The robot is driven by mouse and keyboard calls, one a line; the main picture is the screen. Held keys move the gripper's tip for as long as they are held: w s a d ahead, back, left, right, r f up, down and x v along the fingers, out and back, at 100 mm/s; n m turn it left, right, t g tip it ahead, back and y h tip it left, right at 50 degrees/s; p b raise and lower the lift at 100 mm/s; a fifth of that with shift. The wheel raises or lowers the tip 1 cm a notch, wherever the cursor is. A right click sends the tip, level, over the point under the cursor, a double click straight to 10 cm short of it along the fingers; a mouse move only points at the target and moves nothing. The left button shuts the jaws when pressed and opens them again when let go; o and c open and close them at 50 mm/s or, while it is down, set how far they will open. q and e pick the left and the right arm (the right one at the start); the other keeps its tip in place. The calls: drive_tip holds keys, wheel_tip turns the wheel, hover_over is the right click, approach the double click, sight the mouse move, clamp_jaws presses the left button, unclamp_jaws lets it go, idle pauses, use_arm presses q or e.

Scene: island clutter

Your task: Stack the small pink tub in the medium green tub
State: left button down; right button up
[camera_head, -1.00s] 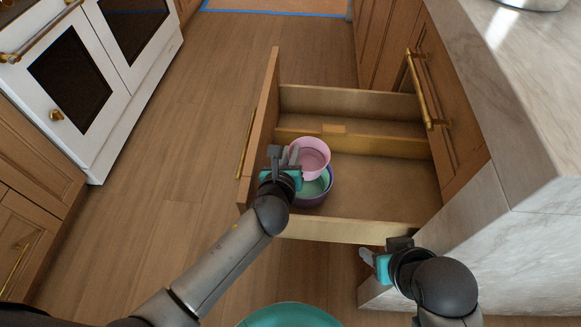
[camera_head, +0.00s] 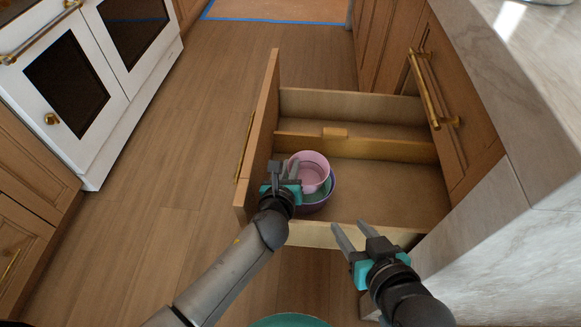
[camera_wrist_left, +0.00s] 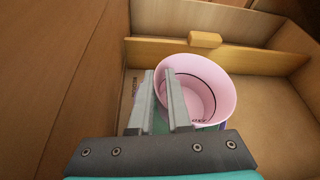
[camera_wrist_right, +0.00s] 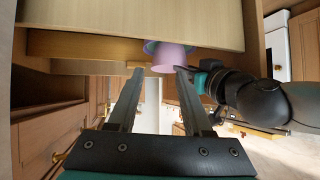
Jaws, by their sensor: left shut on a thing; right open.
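The small pink tub (camera_head: 311,177) is upright in the open drawer, over the green tub (camera_head: 325,189), which shows only as a sliver around it. The green tub is inside a larger purple tub (camera_head: 317,207). My left gripper (camera_head: 291,172) is shut on the pink tub's left wall; the left wrist view shows its fingers (camera_wrist_left: 166,98) at the near-left rim of the pink tub (camera_wrist_left: 205,88). I cannot tell whether the pink tub touches the green tub's floor. My right gripper (camera_head: 352,230) is open and empty by the drawer's near wall.
The open drawer (camera_head: 400,190) has a wooden divider (camera_head: 385,148) behind the tubs and bare floor to their right. Its near wall (camera_head: 315,235) lies close to both arms. A marble-topped island (camera_head: 530,120) stands at the right. A white oven (camera_head: 100,90) is at the left.

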use_arm(q)
drive_tip(key=shift+f+b, duration=0.35)
drive_tip(key=shift+f, duration=0.25)
drive_tip(key=c, duration=0.9)
unclamp_jaws()
use_arm(e)
drive_tip(key=shift+w+a+r+t+y, duration=0.2)
drive_tip(key=shift+a+t+y, duration=0.1)
drive_tip(key=shift+a+t, duration=0.25)
use_arm(q)
drive_tip(key=shift+o, duration=0.2)
drive_tip(key=shift+r, duration=0.15)
use_arm(e)
drive_tip(key=shift+d, duration=0.1)
